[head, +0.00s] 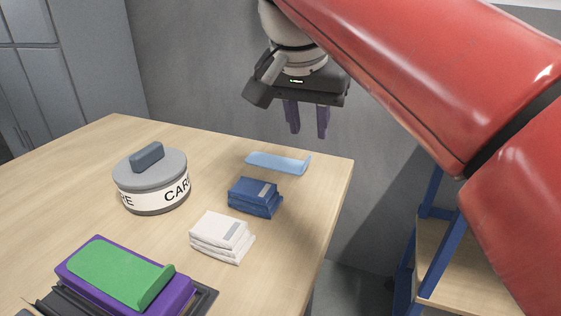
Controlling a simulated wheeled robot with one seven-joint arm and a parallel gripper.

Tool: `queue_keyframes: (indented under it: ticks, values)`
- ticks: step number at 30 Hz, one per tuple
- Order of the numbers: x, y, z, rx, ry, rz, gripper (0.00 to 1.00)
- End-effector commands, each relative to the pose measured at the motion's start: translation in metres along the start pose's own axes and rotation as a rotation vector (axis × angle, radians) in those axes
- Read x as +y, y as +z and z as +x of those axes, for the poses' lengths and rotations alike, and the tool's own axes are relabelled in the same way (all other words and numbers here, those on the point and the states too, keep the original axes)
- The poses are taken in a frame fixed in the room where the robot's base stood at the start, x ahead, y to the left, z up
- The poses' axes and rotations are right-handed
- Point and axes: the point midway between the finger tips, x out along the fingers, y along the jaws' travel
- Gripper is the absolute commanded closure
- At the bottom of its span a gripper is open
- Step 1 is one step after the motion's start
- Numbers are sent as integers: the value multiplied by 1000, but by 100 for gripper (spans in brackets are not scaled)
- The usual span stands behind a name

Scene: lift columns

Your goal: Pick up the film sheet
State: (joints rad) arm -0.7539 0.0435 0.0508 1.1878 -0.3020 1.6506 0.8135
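A thin light blue sheet (275,163) with an upturned right edge lies flat on the wooden table near its far right corner. A green sheet (115,271) of similar shape, also with a raised right edge, lies on a purple block at the front left. Which of the two is the film sheet is not certain from this view. My gripper (309,134) points down above and slightly right of the light blue sheet, apart from it. Its two purple-grey fingers are spread with nothing between them.
The wooden table (60,180) also holds a grey-lidded round container (150,180), a folded dark blue cloth (254,197) and folded white cloths (221,237). The purple block (180,300) sits on a dark tray. A blue-framed shelf (450,265) stands at right, beyond a gap.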

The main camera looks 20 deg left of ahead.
Motion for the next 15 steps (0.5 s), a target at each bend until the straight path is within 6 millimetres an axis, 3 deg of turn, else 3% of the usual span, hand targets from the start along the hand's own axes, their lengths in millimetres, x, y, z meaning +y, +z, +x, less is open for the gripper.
queue_keyframes:
  ticks: [8, 15]
  values:
    - [-5, 2, 23, 0, 2, 6, 71]
    - [-6, 6, 57, 0, 2, 4, 71]
